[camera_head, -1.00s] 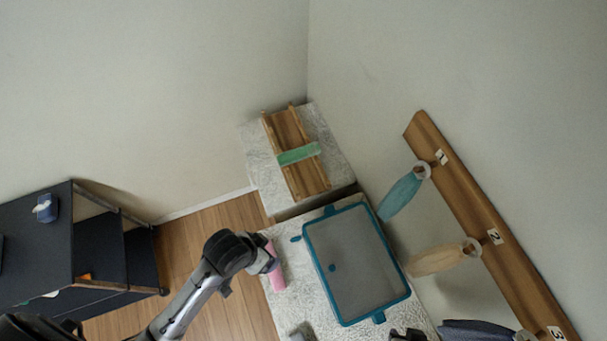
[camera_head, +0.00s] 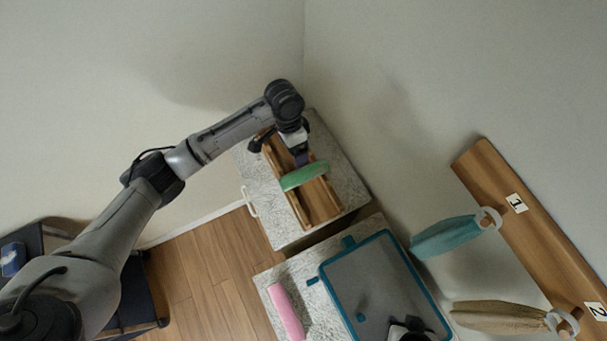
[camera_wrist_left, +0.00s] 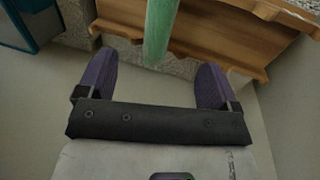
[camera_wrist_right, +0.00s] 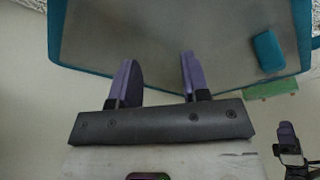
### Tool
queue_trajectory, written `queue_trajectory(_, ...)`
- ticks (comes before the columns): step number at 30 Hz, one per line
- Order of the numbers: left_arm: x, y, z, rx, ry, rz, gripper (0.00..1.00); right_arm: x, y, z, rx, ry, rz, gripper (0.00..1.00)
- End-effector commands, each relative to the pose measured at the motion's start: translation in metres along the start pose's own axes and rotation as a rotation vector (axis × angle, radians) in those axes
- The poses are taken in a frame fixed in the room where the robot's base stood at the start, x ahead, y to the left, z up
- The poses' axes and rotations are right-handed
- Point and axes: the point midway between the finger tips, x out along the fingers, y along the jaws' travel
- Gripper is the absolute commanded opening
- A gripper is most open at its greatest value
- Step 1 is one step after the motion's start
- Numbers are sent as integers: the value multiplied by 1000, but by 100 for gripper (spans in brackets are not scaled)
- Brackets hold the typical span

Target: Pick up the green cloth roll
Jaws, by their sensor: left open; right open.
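The green cloth roll (camera_head: 304,176) lies across the wooden rack (camera_head: 318,202) on the far white-topped stand. It also shows in the left wrist view (camera_wrist_left: 160,28), between the lines of my left fingers and beyond their tips. My left gripper (camera_head: 302,156) is open and empty over the rack, just behind the roll in the head view. Its fingers (camera_wrist_left: 155,68) show apart in the left wrist view; I cannot tell whether they touch the roll. My right gripper (camera_wrist_right: 158,66) is open and empty by the teal-rimmed tray; in the head view it shows at the bottom edge (camera_head: 411,328).
A pink roll (camera_head: 286,311) lies on the nearer stand, left of the teal-rimmed grey tray (camera_head: 334,287). A wooden wall rail (camera_head: 500,193) on the right holds hanging teal (camera_head: 446,238) and tan (camera_head: 502,317) cloths. A dark shelf unit stands at lower left.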

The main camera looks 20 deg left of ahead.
Motion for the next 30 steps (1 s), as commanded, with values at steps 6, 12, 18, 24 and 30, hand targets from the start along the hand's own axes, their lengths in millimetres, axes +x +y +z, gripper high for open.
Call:
queue_trajectory(6,33,-1,0,-3,-5,3,86,-3,-1,-2,3,1,-2,43)
queue_trajectory(12,63,-1,-1,-2,-3,1,86,-6,-2,-3,6,3,-5,43)
queue_trajectory(18,79,-1,-1,-1,-2,0,86,-6,-3,-4,11,6,-9,43)
queue_trajectory(24,90,-2,-1,-2,-3,0,86,-10,-4,-6,12,6,-11,43)
queue_trajectory(30,117,-3,-3,-2,-3,1,86,-15,-3,-7,11,7,-10,43)
